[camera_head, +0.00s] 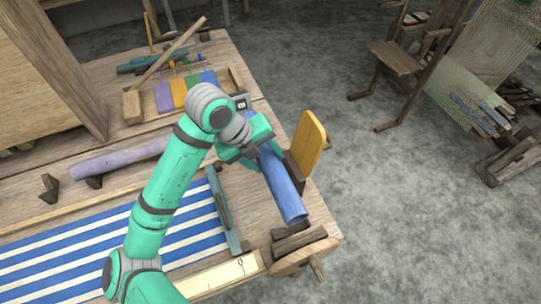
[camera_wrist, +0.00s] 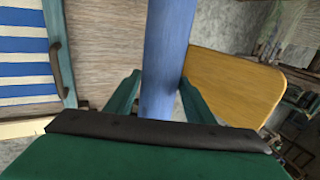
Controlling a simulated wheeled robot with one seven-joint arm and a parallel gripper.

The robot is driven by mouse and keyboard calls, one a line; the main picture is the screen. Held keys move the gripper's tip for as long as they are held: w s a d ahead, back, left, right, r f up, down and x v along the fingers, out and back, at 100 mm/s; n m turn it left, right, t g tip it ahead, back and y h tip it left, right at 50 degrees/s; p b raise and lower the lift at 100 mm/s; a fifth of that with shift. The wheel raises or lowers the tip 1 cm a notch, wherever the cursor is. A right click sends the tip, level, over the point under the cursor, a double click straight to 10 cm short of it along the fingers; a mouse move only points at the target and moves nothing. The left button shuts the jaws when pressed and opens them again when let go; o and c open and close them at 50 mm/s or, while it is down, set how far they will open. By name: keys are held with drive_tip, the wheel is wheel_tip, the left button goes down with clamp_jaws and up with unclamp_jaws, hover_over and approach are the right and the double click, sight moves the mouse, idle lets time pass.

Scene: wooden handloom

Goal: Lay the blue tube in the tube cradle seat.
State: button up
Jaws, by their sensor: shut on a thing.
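The blue tube (camera_head: 283,188) is a long smooth cylinder, held by my gripper (camera_head: 247,146) near its far end. In the head view it slants from the gripper down to the right, over the right end of the wooden bench. In the wrist view the tube (camera_wrist: 168,45) runs between the two green fingers (camera_wrist: 160,92), which are shut on it. Dark wooden blocks (camera_head: 298,241) stand just beyond its near end; I cannot tell whether they are the tube cradle seat. I cannot tell whether the tube touches anything below; its gripped end is partly hidden.
A yellow upright panel (camera_head: 311,143) stands close right of the tube. A teal bar with a handle (camera_head: 224,212) lies to its left, beside blue-striped cloth (camera_head: 130,240). A purple tube (camera_head: 115,158) lies farther left, near dark brackets (camera_head: 49,188).

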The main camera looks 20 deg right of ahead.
drive_tip(key=shift+f, duration=5)
drive_tip(key=o, duration=1.4)
drive_tip(key=shift+o, duration=0.2)
drive_tip(key=v, duration=1)
drive_tip(key=shift+a+r, duration=0.2)
drive_tip(key=shift+r, duration=0.15)
drive_tip(key=shift+w, duration=0.1)
